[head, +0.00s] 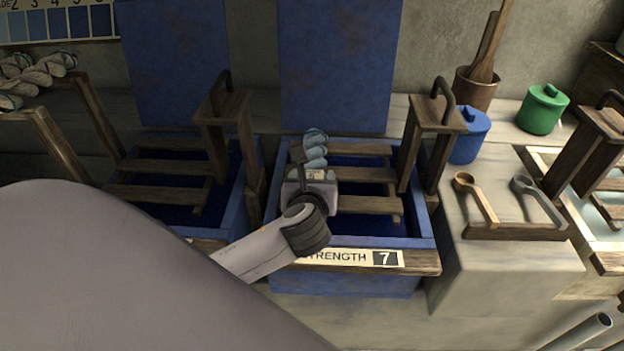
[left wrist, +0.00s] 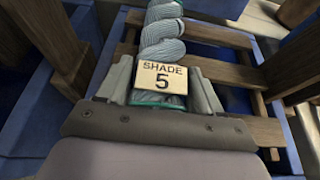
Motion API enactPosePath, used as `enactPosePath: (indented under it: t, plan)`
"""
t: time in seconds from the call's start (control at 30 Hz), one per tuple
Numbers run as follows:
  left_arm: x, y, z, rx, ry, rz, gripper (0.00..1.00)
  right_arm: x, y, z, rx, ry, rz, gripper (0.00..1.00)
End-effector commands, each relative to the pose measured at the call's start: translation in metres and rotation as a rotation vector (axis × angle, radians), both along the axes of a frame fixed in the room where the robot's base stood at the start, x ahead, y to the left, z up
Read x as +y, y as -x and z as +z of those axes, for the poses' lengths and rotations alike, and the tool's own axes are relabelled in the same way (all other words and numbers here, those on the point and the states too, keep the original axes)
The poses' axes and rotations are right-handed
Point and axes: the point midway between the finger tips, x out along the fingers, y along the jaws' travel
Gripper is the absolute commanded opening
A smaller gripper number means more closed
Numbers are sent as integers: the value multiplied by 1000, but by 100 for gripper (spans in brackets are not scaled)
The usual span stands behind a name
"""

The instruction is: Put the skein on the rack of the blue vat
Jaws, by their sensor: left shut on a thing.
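The skein (head: 315,150) is a light blue twisted hank with a "SHADE 5" tag (left wrist: 162,77). My left gripper (head: 312,176) is shut on its near end; the skein also shows between the fingers in the left wrist view (left wrist: 162,32). The skein lies over the left part of the wooden rack (head: 370,205) of the middle blue vat (head: 426,222), pointing away from me. I cannot tell whether it touches the slats. The vat's front board reads "STRENGTH 7" (head: 375,258). My right gripper is not in view.
Wooden posts with handles (head: 437,112) flank the vat. A second blue vat with a rack (head: 170,192) stands left. Right are a stone block with spoons (head: 475,195), blue (head: 468,138) and green (head: 543,110) lidded jars.

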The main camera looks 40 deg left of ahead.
Motion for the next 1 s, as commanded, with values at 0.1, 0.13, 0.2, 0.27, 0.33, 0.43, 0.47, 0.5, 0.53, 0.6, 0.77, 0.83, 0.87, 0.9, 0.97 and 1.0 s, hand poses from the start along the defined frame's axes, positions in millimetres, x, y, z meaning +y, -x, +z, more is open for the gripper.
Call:
enactPosePath:
  t: [0.1,0.13,0.2,0.27,0.33,0.43,0.47,0.5,0.53,0.6,0.77,0.83,0.87,0.9,0.97,1.0]
  plan:
    - [0,0,0,-1,-1,0,30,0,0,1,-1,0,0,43]
    - [0,0,-1,1,-1,1,69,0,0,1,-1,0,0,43]
    - [0,0,-1,0,0,0,91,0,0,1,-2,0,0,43]
    - [0,0,-1,0,0,0,91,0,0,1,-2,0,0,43]
    - [0,0,-1,0,0,0,91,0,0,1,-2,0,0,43]
    - [0,0,-1,0,0,0,91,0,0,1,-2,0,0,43]
    - [0,0,-1,0,0,0,91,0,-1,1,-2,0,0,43]
    - [0,0,0,0,0,0,91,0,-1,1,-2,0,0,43]
    - [0,0,0,-1,-1,0,91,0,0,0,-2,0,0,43]
    - [-2,3,3,0,0,-2,91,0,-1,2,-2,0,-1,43]
    - [-15,23,14,0,1,-3,91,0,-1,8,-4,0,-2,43]
    - [-23,35,20,1,2,-4,91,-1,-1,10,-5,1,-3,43]
    - [-26,41,22,1,2,-3,91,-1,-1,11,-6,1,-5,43]
    - [-30,48,26,0,3,-3,91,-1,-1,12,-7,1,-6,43]
    - [-37,58,30,1,2,-4,91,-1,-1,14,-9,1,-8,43]
    - [-40,65,33,1,2,-2,91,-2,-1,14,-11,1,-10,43]
